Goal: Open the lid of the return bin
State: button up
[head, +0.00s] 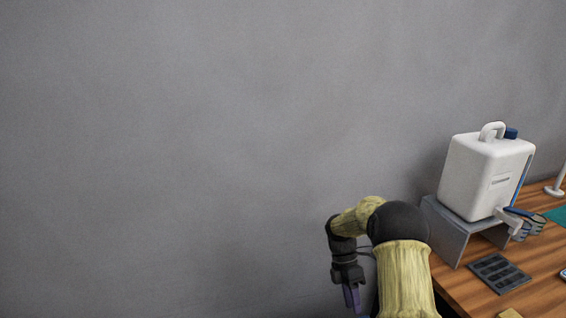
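No return bin and no lid show in the head view. My gripper (352,298) hangs pointing down at the lower middle, left of the wooden table and in front of the grey wall. Its purple fingers show from one side, near the bottom edge of the picture. I cannot tell whether they are apart or together. I see nothing held in them. My arm hides part of the table's left end.
A wooden table (541,293) fills the lower right. On it, a grey stand (447,236) bears a white canister (470,175) with a spigot. A dark slotted tray (499,272) lies in front. The plain grey wall (180,150) fills the rest.

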jog(key=s+a+r+m+t+y+p, duration=0.1)
jog(key=s+r+m+t, duration=0.3)
jog(key=s+r+m, duration=0.4)
jog(key=s+a+r+m+t+y+p, duration=0.1)
jog(key=s+r+m+t+p, duration=0.3)
jog(key=s+r+m, duration=0.5)
jog(key=s+a+m, duration=0.1)
jog(key=m, duration=0.3)
jog(key=shift+a+t, duration=0.35)
jog(key=shift+t, duration=0.05)
grip_shut()
